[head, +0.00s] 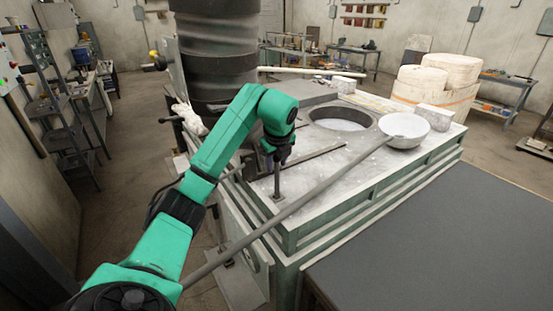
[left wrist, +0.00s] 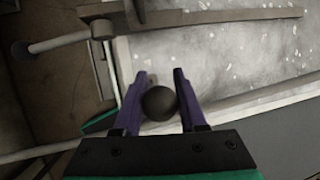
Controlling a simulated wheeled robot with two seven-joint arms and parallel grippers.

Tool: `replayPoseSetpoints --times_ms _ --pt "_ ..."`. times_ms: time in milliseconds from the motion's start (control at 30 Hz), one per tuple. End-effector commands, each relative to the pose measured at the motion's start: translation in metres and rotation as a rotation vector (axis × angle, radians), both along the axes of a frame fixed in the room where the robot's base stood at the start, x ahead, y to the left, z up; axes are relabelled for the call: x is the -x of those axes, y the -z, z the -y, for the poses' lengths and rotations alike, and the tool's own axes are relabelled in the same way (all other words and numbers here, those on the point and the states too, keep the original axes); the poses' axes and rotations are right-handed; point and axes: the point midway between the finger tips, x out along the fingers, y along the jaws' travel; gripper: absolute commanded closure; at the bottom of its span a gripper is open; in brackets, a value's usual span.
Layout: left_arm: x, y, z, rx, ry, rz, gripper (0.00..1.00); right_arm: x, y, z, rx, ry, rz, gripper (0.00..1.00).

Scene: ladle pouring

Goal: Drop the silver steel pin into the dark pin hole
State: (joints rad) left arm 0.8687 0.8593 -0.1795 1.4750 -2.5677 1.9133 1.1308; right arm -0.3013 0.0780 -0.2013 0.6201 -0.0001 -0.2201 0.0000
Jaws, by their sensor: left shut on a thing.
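My left gripper (head: 277,158) points down over the near left part of the pale furnace top. It is shut on an upright steel pin (head: 277,182), which shows as a thin grey shaft below the fingers. In the left wrist view, a dark round knob (left wrist: 159,103) sits between the purple fingers of the left gripper (left wrist: 159,75). The pin's lower end meets a small dark ring-like spot (head: 276,197) on the surface. I cannot tell whether the pin is inside a hole or above it. My right gripper is not in view.
A long ladle handle (head: 330,178) runs diagonally close to the pin, up to a pale ladle bowl (head: 404,130). A round furnace opening (head: 341,119) lies behind. A thick dark column (head: 216,60) stands back left. A bare dark tabletop (head: 450,240) lies at right.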

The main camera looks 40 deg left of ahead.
Motion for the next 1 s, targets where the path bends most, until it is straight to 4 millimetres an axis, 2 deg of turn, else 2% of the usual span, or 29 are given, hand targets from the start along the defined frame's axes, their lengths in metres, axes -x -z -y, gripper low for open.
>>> replayPoseSetpoints --times_ms 33,600,1000 --pt "0.0 0.007 0.0 0.0 0.0 0.0 1.0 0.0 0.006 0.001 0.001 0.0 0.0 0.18" --pt "0.0 0.048 0.0 0.0 0.0 0.0 1.0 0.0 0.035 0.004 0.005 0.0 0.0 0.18" --pt "0.0 0.054 0.0 0.0 -0.001 0.002 1.0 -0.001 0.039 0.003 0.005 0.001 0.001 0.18"
